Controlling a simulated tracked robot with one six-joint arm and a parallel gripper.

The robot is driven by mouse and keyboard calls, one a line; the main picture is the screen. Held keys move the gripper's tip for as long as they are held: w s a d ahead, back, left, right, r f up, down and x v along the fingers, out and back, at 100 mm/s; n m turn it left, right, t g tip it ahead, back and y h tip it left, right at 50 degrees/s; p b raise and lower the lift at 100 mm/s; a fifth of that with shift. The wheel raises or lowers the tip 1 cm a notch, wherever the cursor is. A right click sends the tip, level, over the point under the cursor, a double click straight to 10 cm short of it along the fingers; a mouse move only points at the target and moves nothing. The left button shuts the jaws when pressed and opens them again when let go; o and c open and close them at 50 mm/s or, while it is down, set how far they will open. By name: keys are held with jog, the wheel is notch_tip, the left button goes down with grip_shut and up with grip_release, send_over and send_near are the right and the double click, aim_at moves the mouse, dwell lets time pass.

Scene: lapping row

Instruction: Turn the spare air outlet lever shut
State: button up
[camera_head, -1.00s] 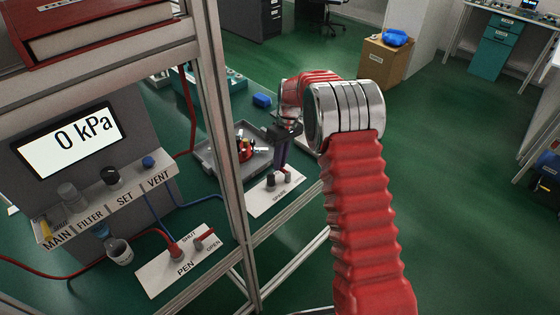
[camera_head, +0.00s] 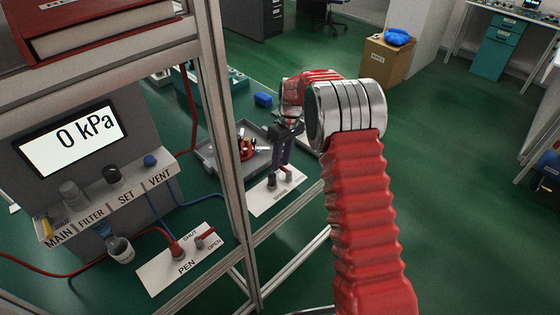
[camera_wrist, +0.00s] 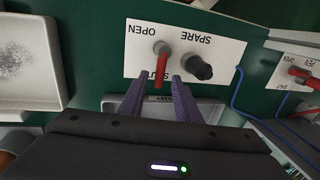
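The spare outlet plate (camera_head: 262,206) is white and lies on the green bench; the wrist view shows it upside down (camera_wrist: 222,75). Its red lever (camera_wrist: 161,64) points down in the wrist view, over the word SHUT and away from OPEN. A dark outlet knob (camera_wrist: 198,68) stands beside it. My gripper (camera_wrist: 157,80) has two purple fingers, apart, with the lever's free end between them in the picture; I see gaps on both sides. In the head view my gripper (camera_head: 284,164) is above the plate and hides much of the lever.
The PEN plate (camera_head: 160,277), with its own red lever (camera_head: 206,238), is left of the frame post (camera_head: 228,160). A grey tray (camera_head: 212,158) with fittings lies behind. The gauge panel (camera_head: 70,140) reads 0 kPa. Blue tubing (camera_wrist: 240,100) runs right of the spare plate.

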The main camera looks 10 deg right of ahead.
notch_tip(320, 180, up, 13)
jog(key=w+d, duration=0.1)
jog(key=d, duration=0.1)
jog(key=shift+w+r, duration=0.15)
jog(key=shift+w, duration=0.15)
dwell(0.5)
jog(key=s+d+f+m, duration=0.1)
jog(key=s+f+m, duration=0.2)
jog(key=s+f, duration=0.1)
jog(key=s+r+m+t, duration=0.1)
jog(key=s+r, duration=0.4)
jog(key=s, duration=0.6)
jog(key=s+d+r+m+t+h, duration=0.1)
jog(key=s+r, duration=0.4)
jog(key=s, duration=0.7)
jog(key=s+d+r+m+t, duration=0.1)
jog(key=s+r+t, duration=0.4)
jog(key=s, duration=0.7)
jog(key=shift+r+m+h, duration=0.4)
jog(key=shift+r+m, duration=0.15)
jog(key=shift+m, duration=0.15)
